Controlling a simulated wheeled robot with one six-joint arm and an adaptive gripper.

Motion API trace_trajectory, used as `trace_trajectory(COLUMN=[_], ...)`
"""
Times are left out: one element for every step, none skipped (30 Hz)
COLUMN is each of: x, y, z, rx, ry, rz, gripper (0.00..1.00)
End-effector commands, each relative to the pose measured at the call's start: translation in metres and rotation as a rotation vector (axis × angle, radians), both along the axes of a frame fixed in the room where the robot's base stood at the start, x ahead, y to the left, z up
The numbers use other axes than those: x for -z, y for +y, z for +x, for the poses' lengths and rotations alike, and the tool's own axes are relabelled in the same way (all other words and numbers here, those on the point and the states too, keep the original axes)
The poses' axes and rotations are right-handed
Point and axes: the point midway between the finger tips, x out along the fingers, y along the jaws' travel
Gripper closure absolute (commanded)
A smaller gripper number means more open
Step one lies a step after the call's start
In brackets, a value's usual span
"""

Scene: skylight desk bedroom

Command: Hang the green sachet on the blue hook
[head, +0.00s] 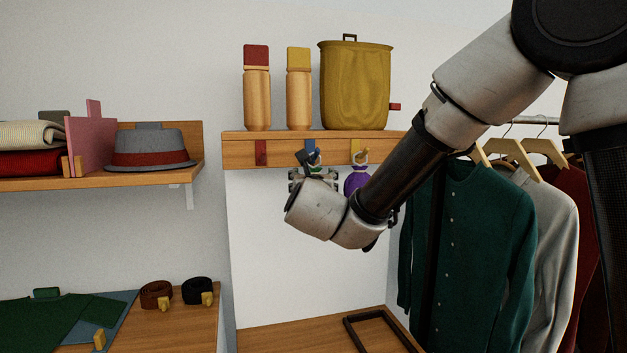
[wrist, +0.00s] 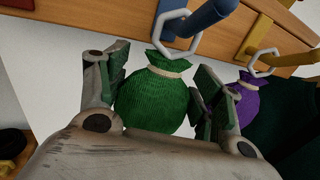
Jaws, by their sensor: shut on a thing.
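The green sachet (wrist: 155,100) has a pale tie at its neck and a pale six-sided ring (wrist: 161,37) on top. My gripper (wrist: 157,92) is shut on the sachet's body, with one finger on each side. I cannot tell whether the ring is around the hook. In the head view the blue hook (head: 311,148) shows just above my gripper (head: 314,178), and my wrist mostly hides the sachet.
A purple sachet (wrist: 243,101) hangs by its ring from the yellow hook (wrist: 262,35), close to my right finger. A red hook (head: 261,152) is bare at the left. Bottles and a yellow bin (head: 355,88) stand on the shelf above. Hanging clothes (head: 470,240) are at the right.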

Motion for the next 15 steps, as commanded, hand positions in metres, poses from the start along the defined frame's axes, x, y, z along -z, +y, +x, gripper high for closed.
trace_trajectory(x=[0.0004, 0.0004, 0.0004, 0.0004, 0.0004, 0.0004, 0.0004, 0.0005, 0.0005, 0.0005, 0.0005, 0.0005, 0.0005, 0.0004, 0.0004], y=[0.0001, 0.0001, 0.0001, 0.0001, 0.0001, 0.0002, 0.0002, 0.0002, 0.0002, 0.0002, 0.0002, 0.0002, 0.0002, 0.0002, 0.0002], z=[-0.0001, -0.0002, -0.0002, -0.0002, -0.0002, -0.0003, -0.0003, -0.0003, -0.0003, -0.0003, -0.0003, -0.0003, -0.0003, -0.0003, -0.0003], rx=[0.000, 0.000, 0.000, 0.000, 0.000, -0.001, -0.001, -0.001, -0.001, -0.001, -0.001, -0.001, -0.001, -0.001, -0.001], ry=[0.001, 0.001, 0.001, 0.001, 0.001, 0.001, 0.001, 0.001, 0.001, 0.001, 0.001, 0.001, 0.001, 0.001, 0.001], rz=[0.000, 0.000, 0.000, 0.000, 0.000, -0.001, -0.001, -0.001, -0.001, -0.001, -0.001, -0.001, -0.001, -0.001, -0.001], gripper=[0.61, 0.61, 0.61, 0.61, 0.61, 0.61, 0.61, 0.61, 0.61, 0.30, 0.25, 0.18, 0.12, 0.09, 0.09])
